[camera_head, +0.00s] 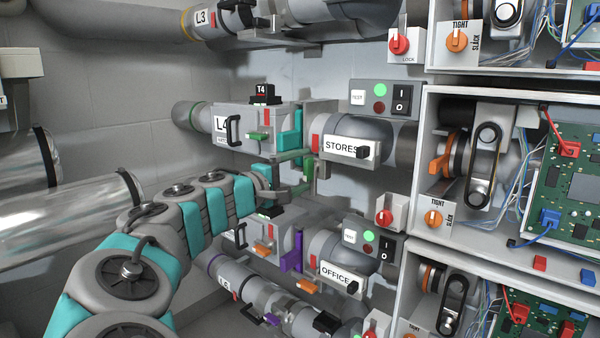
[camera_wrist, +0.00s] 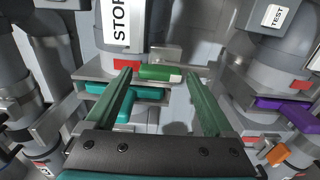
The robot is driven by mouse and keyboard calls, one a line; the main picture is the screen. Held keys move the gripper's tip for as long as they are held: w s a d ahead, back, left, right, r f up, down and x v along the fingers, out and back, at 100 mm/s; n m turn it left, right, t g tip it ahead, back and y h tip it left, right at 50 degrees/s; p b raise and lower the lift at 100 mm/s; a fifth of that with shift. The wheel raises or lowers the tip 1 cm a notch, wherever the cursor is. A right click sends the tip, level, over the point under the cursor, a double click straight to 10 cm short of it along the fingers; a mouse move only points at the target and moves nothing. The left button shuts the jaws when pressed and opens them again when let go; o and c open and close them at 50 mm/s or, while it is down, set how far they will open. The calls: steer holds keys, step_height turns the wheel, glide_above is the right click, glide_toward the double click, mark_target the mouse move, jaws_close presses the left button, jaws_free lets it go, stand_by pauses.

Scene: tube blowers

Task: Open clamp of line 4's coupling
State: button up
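Line 4's coupling shows in the head view as a grey box labelled L4 (camera_head: 222,124), next to the STORES pipe (camera_head: 372,132). A teal lever (camera_head: 297,128) stands upright at the joint and a small green handle (camera_head: 258,136) sits on the box front. My gripper (camera_head: 308,172) is just below the teal lever. In the wrist view my gripper (camera_wrist: 160,74) is open. A green bar with a pale end (camera_wrist: 158,73) lies between its fingertips; I cannot tell whether they touch. The teal part (camera_wrist: 112,91) is partly hidden by the left finger.
Below is a similar coupling with a purple lever (camera_head: 298,248) beside the OFFICE label (camera_head: 336,275). The purple lever also shows in the wrist view (camera_wrist: 290,107), right of my gripper. Open cabinets with green circuit boards (camera_head: 572,180) stand at the right.

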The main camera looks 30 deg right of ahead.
steer(key=shift+o, duration=0.5)
steer(key=b+v, duration=0.1)
steer(key=v, duration=0.6)
steer(key=shift+s+a, duration=0.15)
steer(key=shift+a, duration=0.2)
